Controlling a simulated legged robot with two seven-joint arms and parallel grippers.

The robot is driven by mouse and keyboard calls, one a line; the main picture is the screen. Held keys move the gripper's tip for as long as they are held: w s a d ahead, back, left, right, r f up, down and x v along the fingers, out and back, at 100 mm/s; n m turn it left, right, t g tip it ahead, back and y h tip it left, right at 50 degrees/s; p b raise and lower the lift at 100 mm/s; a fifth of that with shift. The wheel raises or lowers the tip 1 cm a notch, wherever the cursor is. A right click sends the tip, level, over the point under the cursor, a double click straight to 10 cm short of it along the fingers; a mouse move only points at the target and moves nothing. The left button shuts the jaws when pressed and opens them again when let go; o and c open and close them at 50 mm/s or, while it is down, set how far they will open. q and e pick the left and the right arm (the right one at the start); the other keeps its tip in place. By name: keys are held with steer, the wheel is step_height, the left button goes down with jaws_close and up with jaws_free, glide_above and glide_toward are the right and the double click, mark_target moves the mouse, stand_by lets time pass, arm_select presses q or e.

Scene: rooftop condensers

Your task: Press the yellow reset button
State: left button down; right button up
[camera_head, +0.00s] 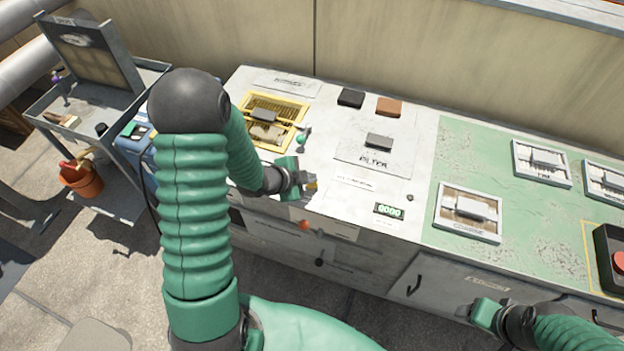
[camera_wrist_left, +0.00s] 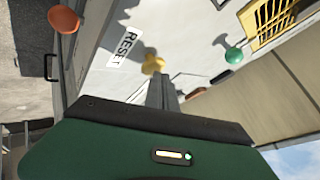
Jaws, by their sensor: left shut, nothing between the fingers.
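The yellow reset button (camera_wrist_left: 153,65) shows in the left wrist view as a lobed yellow knob on the pale panel, beside a white RESET label (camera_wrist_left: 124,47). In the head view a small bit of yellow (camera_head: 312,184) shows right at my left fingertips. My left gripper (camera_head: 307,182) is shut and empty, over the front part of the white worktop. In the wrist view its fingers (camera_wrist_left: 158,82) point at the button and their tips appear very close to it; I cannot tell if they touch. My right gripper (camera_head: 480,314) is low at the right, away from the button.
A green knob (camera_head: 301,138) stands behind my left gripper, and an orange knob (camera_head: 304,225) is on the cabinet front below. A yellow-framed tray (camera_head: 290,104) lies further back. A red button on a dark box (camera_head: 606,246) is at far right. A cart (camera_head: 113,178) stands left.

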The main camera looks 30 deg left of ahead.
arm_select(q)
steer(key=shift+r+p, duration=0.35)
steer(key=shift+r, duration=0.25)
step_height(320, 180, up, 5)
steer(key=p, duration=0.5)
steer(key=shift+r, duration=0.15)
stand_by(0.3)
